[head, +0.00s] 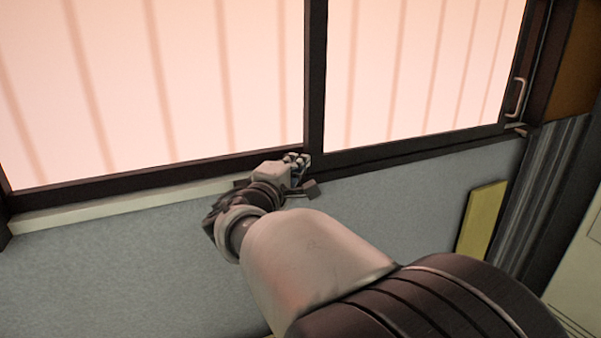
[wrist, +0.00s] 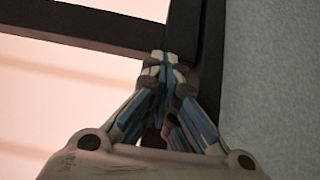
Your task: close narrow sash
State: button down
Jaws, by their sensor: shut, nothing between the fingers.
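A dark-framed window fills the top of the head view. Its right sash (head: 420,145) looks the narrower and carries a pale bar handle (head: 516,98) on its right side. The wider left pane (head: 150,90) meets it at a dark upright (head: 314,80). My gripper (head: 298,160) is shut and empty at the foot of this upright, close to the bottom rail. In the wrist view the closed fingertips (wrist: 161,60) lie against or just in front of the dark frame corner (wrist: 185,35); I cannot tell whether they touch. My arm hides part of the wall below.
A pale sill strip (head: 120,206) runs under the left pane. A yellow panel (head: 482,220) stands on the wall at right, beside dark ribbed folds (head: 535,200).

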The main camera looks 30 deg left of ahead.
aim_at(382, 146)
jog(key=w+d+b, duration=0.3)
jog(key=w+d, duration=0.2)
jog(key=w, duration=0.1)
jog(key=w+d+b, duration=0.3)
jog(key=w+d, duration=0.2)
jog(key=w, duration=0.1)
jog(key=w+d+b, duration=0.4)
jog(key=w, duration=0.2)
jog(key=shift+w+d, duration=0.3)
jog(key=shift+d, duration=0.1)
